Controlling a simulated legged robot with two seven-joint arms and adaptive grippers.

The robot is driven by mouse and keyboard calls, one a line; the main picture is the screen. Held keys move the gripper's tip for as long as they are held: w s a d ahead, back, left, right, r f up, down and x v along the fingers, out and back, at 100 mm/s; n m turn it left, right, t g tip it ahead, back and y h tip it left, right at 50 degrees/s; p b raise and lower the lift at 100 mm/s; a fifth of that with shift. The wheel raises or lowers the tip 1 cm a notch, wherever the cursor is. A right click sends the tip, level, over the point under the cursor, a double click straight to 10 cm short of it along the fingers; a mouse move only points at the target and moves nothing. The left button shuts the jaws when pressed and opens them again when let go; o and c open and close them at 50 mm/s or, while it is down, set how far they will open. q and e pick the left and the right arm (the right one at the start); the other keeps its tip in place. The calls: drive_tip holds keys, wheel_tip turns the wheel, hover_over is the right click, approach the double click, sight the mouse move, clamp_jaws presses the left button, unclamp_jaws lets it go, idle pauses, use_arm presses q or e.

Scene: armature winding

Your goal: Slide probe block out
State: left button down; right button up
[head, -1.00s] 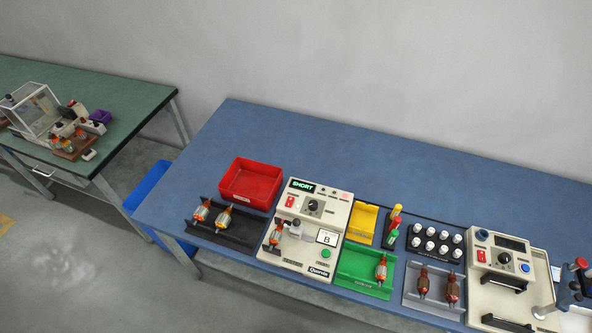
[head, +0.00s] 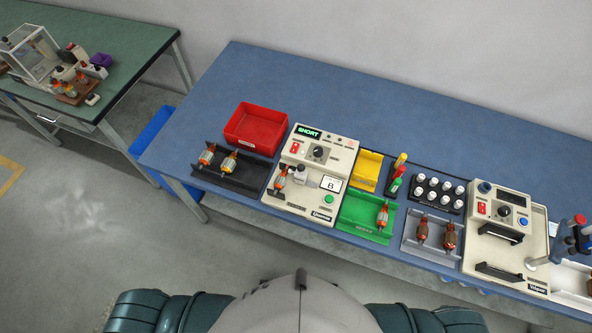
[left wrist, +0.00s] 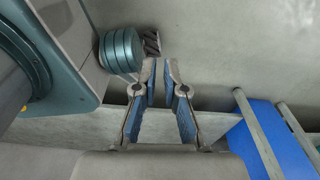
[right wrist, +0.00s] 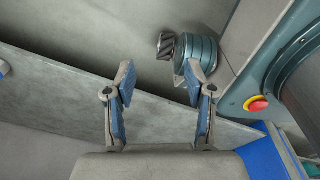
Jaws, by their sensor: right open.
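The cream tester (head: 297,208) on the blue bench has a green display reading SHORT. A small grey block (head: 301,174), which looks like the probe block, sits on it, close to the right of an orange and copper armature (head: 280,180). I cannot tell whether they touch. My left gripper (left wrist: 159,68) has a narrow gap between its fingers and nothing in it. My right gripper (right wrist: 157,75) is wide open and empty. Neither gripper shows in the head view, and neither wrist view shows the tester.
A black rack (head: 237,181) with two armatures and a red bin (head: 256,129) lie left of the tester. A yellow bin (head: 368,169) and a green tray (head: 362,215) stand to its right, with a second cream device (head: 503,240) further right. The bench's back is clear.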

use_arm(q)
drive_tip(key=w+a+r+n+t+b, duration=0.2)
drive_tip(key=w+r, duration=0.1)
drive_tip(key=w, duration=1.2)
drive_tip(key=w+d+r+n+t+h+b, duration=0.1)
drive_tip(key=w+d+r+t+h+b, duration=0.2)
drive_tip(key=w+r, duration=0.95)
drive_tip(key=w+d+r+h+b, duration=0.1)
drive_tip(key=w+d+r+h, duration=0.1)
drive_tip(key=d+r, duration=0.35)
drive_tip(key=w+d+r+m+h+b, duration=0.1)
drive_tip(key=w+d+r+h, duration=0.1)
drive_tip(key=r, duration=0.6)
drive_tip(key=w+d+r+h+b, duration=0.1)
drive_tip(key=w+d+r+h, duration=0.15)
drive_tip(key=r, duration=0.45)
drive_tip(key=w+a+r+n+t+h, duration=0.3)
drive_tip(key=w+r+n, duration=0.3)
drive_tip(key=r, duration=0.8)
drive_tip(key=shift+w+a+n+t, duration=0.35)
drive_tip(key=shift+w+t, duration=0.25)
drive_tip(key=shift+w, duration=0.55)
use_arm(e)
drive_tip(key=w+a+f, duration=0.1)
drive_tip(key=w+f, duration=0.3)
drive_tip(key=w, duration=0.2)
drive_tip(key=shift+w+a+f, duration=0.25)
drive_tip(key=shift+a+f, duration=0.05)
use_arm(q)
drive_tip(key=shift+d, duration=0.1)
